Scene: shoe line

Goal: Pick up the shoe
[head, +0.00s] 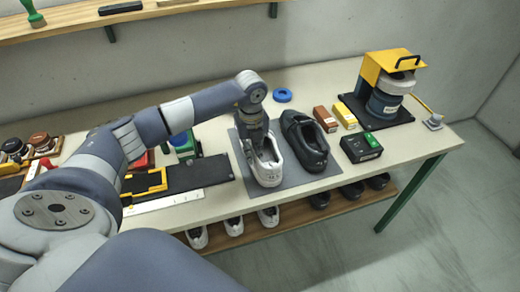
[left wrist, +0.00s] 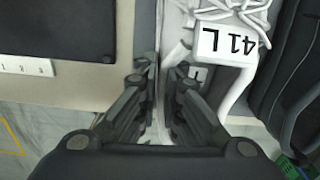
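A white shoe (head: 266,171) stands on a grey mat (head: 295,184) on the table, beside a black shoe (head: 305,143). My left gripper (head: 265,152) reaches down into the white shoe's opening from above. In the left wrist view the fingers (left wrist: 164,75) are close together, with a thin white strip of the shoe's side between them; they look shut on it. The fingertips' contact is partly hidden. My right gripper is not in view.
A blue ring (head: 282,95) lies behind. More shoes stand on a lower shelf (head: 300,218).

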